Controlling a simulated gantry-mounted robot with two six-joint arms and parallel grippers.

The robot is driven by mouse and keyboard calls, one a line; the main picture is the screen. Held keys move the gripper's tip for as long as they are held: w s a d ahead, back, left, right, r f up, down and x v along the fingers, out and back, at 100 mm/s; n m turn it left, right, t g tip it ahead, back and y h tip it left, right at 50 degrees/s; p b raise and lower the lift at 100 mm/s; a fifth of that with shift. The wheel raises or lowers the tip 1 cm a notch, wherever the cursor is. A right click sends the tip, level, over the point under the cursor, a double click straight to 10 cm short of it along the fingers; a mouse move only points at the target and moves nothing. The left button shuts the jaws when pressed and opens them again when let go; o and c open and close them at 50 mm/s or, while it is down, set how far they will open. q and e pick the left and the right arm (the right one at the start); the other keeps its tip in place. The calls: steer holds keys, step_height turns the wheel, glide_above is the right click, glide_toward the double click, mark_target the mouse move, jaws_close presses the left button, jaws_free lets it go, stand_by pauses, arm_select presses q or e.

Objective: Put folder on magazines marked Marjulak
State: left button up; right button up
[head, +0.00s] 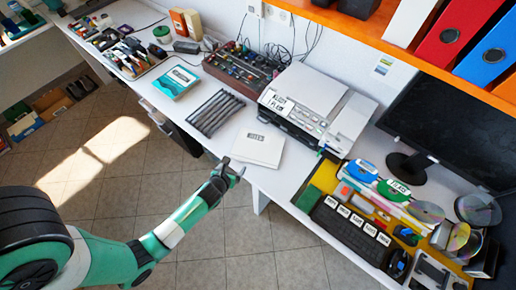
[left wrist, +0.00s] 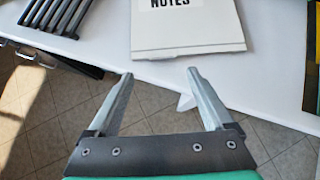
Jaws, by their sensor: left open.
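A white, flat folder-like item (head: 262,152) lies on the desk in front of the printer. In the left wrist view this white item (left wrist: 190,42) has a label reading NOTES. My left gripper (head: 234,166) is open and empty at the desk's front edge, just short of the white item and apart from it. Its two fingers (left wrist: 160,74) point toward the item's near edge. A teal magazine or book (head: 175,83) with a white label lies farther left on the desk; its label is too small to read. I cannot make out the name Marjulak anywhere. My right gripper is not in view.
Dark slats (head: 214,112) lie between the teal item and the white one. A printer (head: 318,108) stands behind the white item. To the right are a keyboard (head: 350,226), discs and a monitor (head: 455,115). Binders stand on an orange shelf (head: 350,28) above.

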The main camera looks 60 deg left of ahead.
mark_target(240, 161)
arm_select(q)
steer(key=b+x, duration=0.3)
steer(key=x, duration=0.4)
steer(key=shift+w+f+b, duration=0.15)
steer(key=shift+b, duration=0.2)
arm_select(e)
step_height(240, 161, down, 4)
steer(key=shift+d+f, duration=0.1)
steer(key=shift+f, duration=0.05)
arm_select(q)
jaws_close()
